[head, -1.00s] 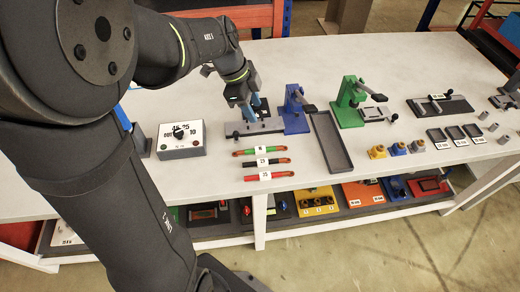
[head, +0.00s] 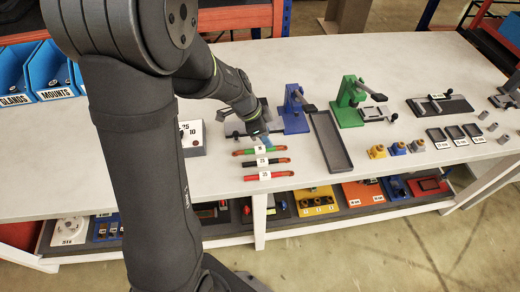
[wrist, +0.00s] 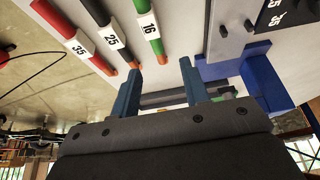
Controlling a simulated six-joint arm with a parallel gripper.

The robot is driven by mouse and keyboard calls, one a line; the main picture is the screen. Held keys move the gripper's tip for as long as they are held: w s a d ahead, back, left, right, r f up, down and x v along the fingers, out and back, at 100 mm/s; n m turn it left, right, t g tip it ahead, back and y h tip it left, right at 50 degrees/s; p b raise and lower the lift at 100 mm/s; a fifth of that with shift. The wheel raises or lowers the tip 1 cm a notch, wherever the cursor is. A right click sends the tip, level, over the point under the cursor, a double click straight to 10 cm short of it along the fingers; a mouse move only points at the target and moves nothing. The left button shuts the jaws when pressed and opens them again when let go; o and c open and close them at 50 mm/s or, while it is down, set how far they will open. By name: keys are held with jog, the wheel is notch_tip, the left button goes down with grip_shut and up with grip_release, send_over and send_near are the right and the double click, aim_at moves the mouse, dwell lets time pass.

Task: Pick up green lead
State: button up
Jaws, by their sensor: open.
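The green lead (head: 240,152) lies on the white bench, topmost of three leads in the head view, with a white label. In the wrist view the green lead (wrist: 148,25) bears a "16" label, and its orange end points into the gap between my fingers. My gripper (wrist: 160,78) is open and empty, its two blue fingers apart.
Black (head: 247,163) and red (head: 250,178) leads lie parallel below the green one. A blue press (head: 294,112) stands just right of my gripper, with a dark tray (head: 330,142) and a green press (head: 350,95) beyond. A grey box (head: 193,138) is to the left.

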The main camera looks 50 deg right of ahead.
aim_at(260, 150)
jog(key=shift+a+x, duration=0.1)
jog(key=shift+x, duration=1.25)
jog(key=shift+a+x, duration=0.15)
jog(key=shift+x, duration=1.2)
jog(key=shift+w+f, duration=0.1)
grip_shut()
